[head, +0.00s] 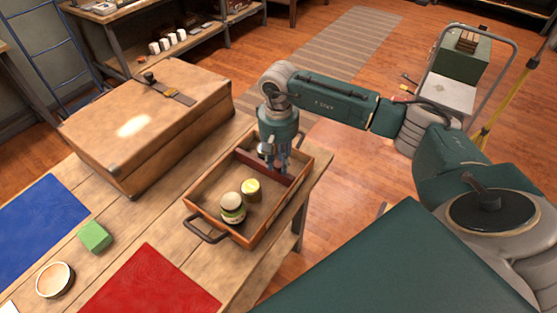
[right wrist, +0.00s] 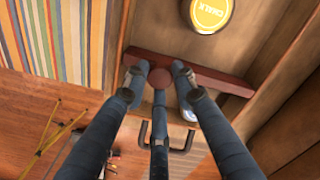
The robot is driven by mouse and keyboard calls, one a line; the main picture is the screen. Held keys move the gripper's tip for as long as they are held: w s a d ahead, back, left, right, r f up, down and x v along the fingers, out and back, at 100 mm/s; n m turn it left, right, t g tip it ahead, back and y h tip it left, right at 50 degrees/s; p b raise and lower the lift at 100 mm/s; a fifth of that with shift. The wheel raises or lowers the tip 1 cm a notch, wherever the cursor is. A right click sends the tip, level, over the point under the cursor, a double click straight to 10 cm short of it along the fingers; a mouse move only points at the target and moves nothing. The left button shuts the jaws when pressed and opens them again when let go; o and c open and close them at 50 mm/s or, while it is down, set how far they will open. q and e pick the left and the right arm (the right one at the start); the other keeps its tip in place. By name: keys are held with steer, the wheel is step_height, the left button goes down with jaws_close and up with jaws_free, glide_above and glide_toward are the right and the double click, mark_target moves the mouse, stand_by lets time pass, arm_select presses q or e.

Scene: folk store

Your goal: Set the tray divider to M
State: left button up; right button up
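The wooden tray (head: 196,205) stands on the bench, with dark handles. Its dark red divider (head: 291,169) crosses it toward the far end; it also shows in the right wrist view (right wrist: 222,80) with a round knob (right wrist: 160,78) on it. My right gripper (head: 273,160) is down over the divider. In the right wrist view its fingers (right wrist: 157,82) stand spread around the knob, with small gaps at the sides. Any M mark is not visible. My left gripper is out of view.
A yellow chalk tin (head: 252,189) and a jar (head: 232,208) stand in the tray's near part. A small white item (right wrist: 189,115) lies beyond the divider. A brown case (head: 150,120), green block (head: 95,236), round dish (head: 55,280), red mat (head: 150,285) and blue mat (head: 40,225) are on the bench.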

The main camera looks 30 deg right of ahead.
jaws_close()
steer(key=shift+s+a, duration=0.1)
steer(key=shift+a, duration=0.2)
steer(key=a, duration=0.1)
steer(key=s+a+b, duration=0.1)
steer(key=a, duration=0.1)
steer(key=s+a+b, duration=0.1)
steer(key=a, duration=0.1)
steer(key=shift+s, duration=0.1)
steer(key=o, duration=0.7)
jaws_free()
steer(key=shift+c, duration=0.2)
steer(key=shift+r, duration=0.15)
step_height(320, 180, up, 12)
